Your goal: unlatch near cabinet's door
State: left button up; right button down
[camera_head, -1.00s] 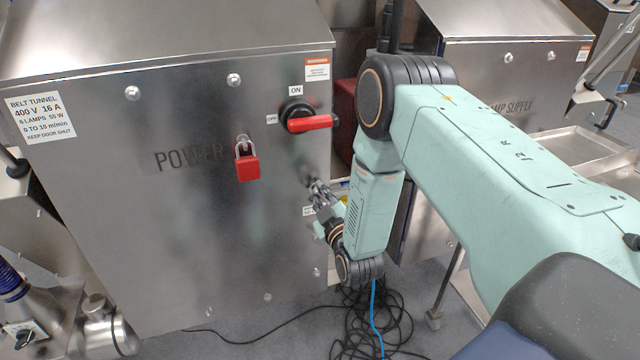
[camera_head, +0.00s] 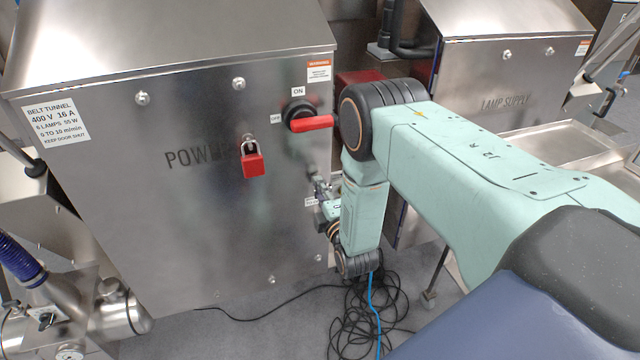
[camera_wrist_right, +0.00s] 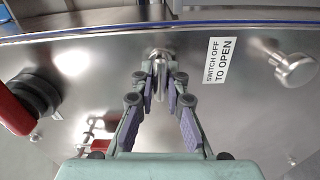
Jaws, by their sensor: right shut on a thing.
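The near cabinet (camera_head: 120,220) is a steel box marked POWER, at the left of the head view. A small metal latch knob (camera_wrist_right: 160,56) sits near the blue-edged side of its door in the right wrist view. My right gripper (camera_wrist_right: 160,90) is shut on this latch knob, its fingertips around the stem. In the head view my right gripper (camera_head: 319,187) is small, at the door's right edge, partly hidden by my forearm. The knob's turn angle is hard to tell. My left gripper is not in view.
A red-handled rotary switch (camera_head: 310,122) and a red padlock (camera_head: 253,165) are on the door. A second knob (camera_wrist_right: 295,69) stands beside the "SWITCH OFF TO OPEN" label (camera_wrist_right: 216,62). The lamp supply cabinet (camera_head: 500,80) is at right. Cables (camera_head: 365,320) lie on the floor.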

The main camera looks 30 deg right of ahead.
jog(key=shift+n, duration=0.5)
jog(key=c, duration=1.4)
grip_release()
jog(key=v, duration=1.2)
